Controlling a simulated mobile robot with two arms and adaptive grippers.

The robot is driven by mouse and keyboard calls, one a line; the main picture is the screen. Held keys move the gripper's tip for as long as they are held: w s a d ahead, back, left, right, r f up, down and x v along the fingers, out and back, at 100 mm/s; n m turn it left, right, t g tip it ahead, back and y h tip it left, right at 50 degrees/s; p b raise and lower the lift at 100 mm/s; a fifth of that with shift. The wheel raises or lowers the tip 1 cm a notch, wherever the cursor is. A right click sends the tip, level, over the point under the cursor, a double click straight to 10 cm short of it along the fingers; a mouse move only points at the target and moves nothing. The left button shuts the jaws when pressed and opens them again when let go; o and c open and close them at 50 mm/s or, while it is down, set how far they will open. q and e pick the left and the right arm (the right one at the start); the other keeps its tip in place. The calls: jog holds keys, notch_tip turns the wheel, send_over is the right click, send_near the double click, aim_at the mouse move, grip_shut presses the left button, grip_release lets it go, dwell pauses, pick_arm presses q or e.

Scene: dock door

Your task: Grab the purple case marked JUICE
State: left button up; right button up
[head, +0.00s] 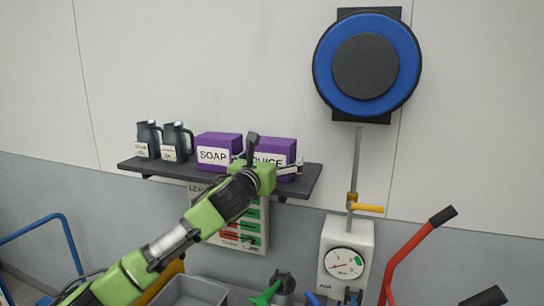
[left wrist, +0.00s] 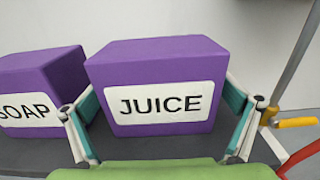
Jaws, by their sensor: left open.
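The purple case marked JUICE (head: 277,145) stands on a dark wall shelf (head: 309,182), at the right of a purple case marked SOAP (head: 219,140). My left gripper (head: 269,161) is in front of the JUICE case and hides part of its label in the head view. In the left wrist view the JUICE case (left wrist: 157,62) faces me with its full label showing. The fingers of my open left gripper (left wrist: 160,103) show at its left and right sides. I cannot tell whether they touch it. My right gripper is not in view.
The SOAP case is close to the JUICE case's left side. Two dark jugs (head: 163,141) stand at the shelf's left end. A blue hose reel (head: 366,66), a gauge box (head: 345,254) and a yellow-handled valve (head: 366,208) are to the right.

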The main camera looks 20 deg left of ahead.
pick_arm(q)
jog(key=shift+s, duration=0.1)
jog(key=c, duration=1.7)
jog(key=shift+r, duration=0.15)
jog(key=shift+r, duration=0.1)
